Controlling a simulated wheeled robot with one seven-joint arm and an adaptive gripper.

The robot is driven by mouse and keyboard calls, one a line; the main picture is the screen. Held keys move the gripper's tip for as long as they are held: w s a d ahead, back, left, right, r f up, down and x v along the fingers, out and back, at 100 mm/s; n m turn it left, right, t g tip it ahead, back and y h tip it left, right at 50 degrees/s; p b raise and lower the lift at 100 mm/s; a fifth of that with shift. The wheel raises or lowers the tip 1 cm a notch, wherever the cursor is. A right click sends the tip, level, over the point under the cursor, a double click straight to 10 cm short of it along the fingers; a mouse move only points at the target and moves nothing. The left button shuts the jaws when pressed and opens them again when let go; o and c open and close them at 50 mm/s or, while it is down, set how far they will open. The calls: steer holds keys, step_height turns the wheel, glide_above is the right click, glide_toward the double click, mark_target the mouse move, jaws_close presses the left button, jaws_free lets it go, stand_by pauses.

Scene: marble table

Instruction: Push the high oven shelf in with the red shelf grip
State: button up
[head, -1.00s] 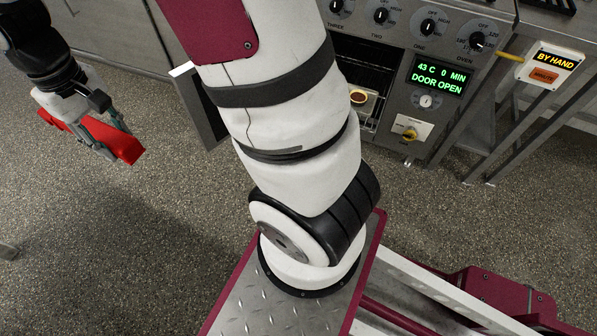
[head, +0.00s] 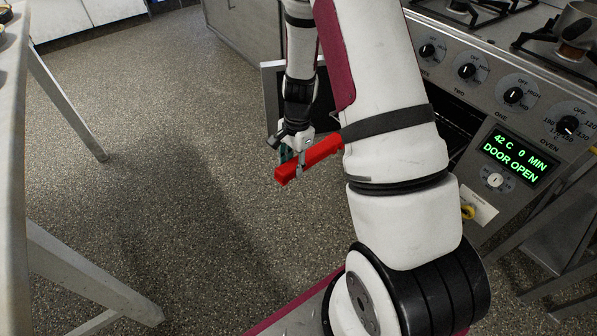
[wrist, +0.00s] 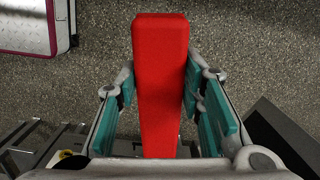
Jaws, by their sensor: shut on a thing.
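My gripper (head: 297,152) is shut around the red shelf grip (head: 315,155) and holds it above the floor, left of the oven. In the wrist view the red shelf grip (wrist: 160,70) lies between the teal pads of my gripper (wrist: 160,105), pointing away from the palm. The oven front (head: 470,185) is at the right, and its display reads 42 C, 0 MIN, DOOR OPEN. The open oven door (head: 271,88) is partly visible behind my arm. My arm covers most of the oven opening (head: 455,118); the high shelf cannot be made out.
A row of stove knobs (head: 512,95) and burners (head: 470,8) sits above the oven. A table (head: 15,120) with metal legs stands at the left edge. Speckled floor (head: 150,140) between table and oven is clear. A dark panel (wrist: 285,130) shows at the wrist view's lower right.

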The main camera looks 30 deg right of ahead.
mark_target(324, 151)
steer(key=shift+s+d+f+m, duration=0.15)
steer(key=shift+d+f+m, duration=0.25)
steer(key=shift+f, duration=0.2)
steer(key=shift+s+d+f+m, duration=0.15)
steer(key=shift+d+f+m, duration=0.2)
steer(key=shift+f, duration=0.2)
steer(key=shift+r, duration=0.1)
steer(key=shift+w+d+b, duration=0.15)
steer(key=shift+d+b, duration=0.15)
steer(key=shift+d, duration=1.95)
steer(key=shift+w+d+b, duration=0.1)
steer(key=shift+d+b, duration=0.2)
steer(key=shift+d, duration=1.95)
steer(key=shift+f+b, duration=1.05)
steer(key=shift+f, duration=0.5)
